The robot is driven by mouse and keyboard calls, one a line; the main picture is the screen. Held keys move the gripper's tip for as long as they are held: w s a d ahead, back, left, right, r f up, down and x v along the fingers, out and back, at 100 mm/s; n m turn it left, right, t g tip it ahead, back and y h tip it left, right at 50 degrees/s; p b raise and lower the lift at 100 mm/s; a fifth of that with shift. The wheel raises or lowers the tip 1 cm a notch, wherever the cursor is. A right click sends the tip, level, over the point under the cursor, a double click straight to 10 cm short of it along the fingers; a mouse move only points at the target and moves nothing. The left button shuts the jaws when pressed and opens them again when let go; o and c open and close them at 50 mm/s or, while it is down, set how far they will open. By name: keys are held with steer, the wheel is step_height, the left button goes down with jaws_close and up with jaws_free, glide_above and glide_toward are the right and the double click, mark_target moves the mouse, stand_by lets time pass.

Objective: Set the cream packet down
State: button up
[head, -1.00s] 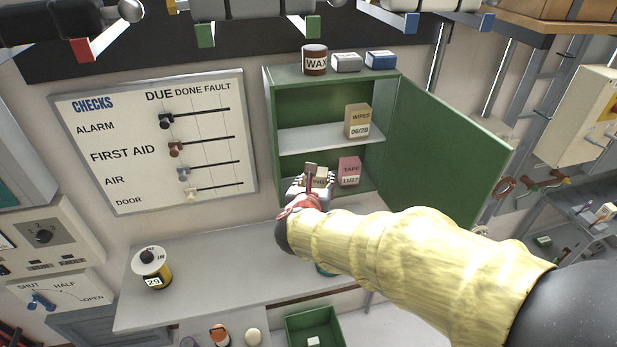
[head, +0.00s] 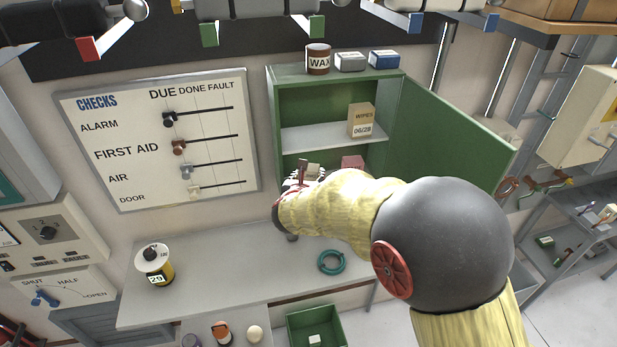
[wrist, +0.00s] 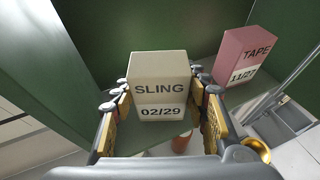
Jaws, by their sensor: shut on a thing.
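The cream packet (wrist: 160,88), marked SLING 02/29, stands upright between the fingers of my gripper (wrist: 163,108) in the wrist view. My gripper is shut on it, with one finger pad on each side. In the head view, my gripper (head: 303,176) is at the lower compartment of the open green cabinet (head: 272,130), and only the top of the packet (head: 313,169) shows. My arm hides the rest. The packet's underside is hidden, so I cannot tell whether it touches the cabinet floor.
A pink TAPE packet (wrist: 243,58) stands to the right of the cream one, with a gap between. A WIPES box (head: 361,120) stands on the shelf (head: 310,137) above. The cabinet door (head: 445,135) is open at right. A teal ring (head: 331,262) lies on the counter below.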

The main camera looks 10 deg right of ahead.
steer(key=shift+w+f, duration=0.15)
steer(key=shift+f, duration=0.1)
steer(key=o, duration=0.9)
